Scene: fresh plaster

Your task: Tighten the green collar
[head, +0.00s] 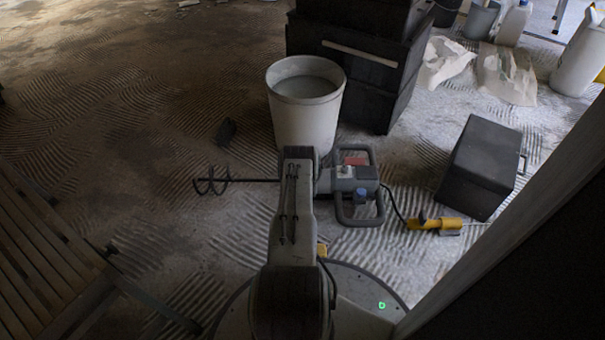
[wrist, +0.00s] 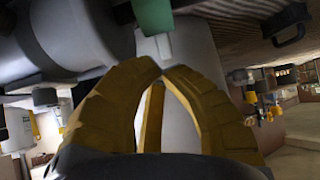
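A green piece, apparently the collar (wrist: 153,15), shows at the top edge of the wrist view, cut off by the frame. It sits against a pale grey body (wrist: 188,60), just beyond my fingertips and apart from them. My gripper (wrist: 162,69) has yellow ribbed fingers whose tips come nearly together with nothing seen between them. A large grey rounded body (wrist: 85,35) fills the upper left of the wrist view. In the head view I cannot make out the collar, and my arm hides most of the gripper.
A pale bucket (head: 306,118) stands ahead of my arm, by black boxes (head: 370,65). A grey mixer (head: 352,184) lies on the ridged floor, its cord running to a yellow connector (head: 436,224). A dark box (head: 482,165) is right; a slatted wooden piece (head: 40,255) is left.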

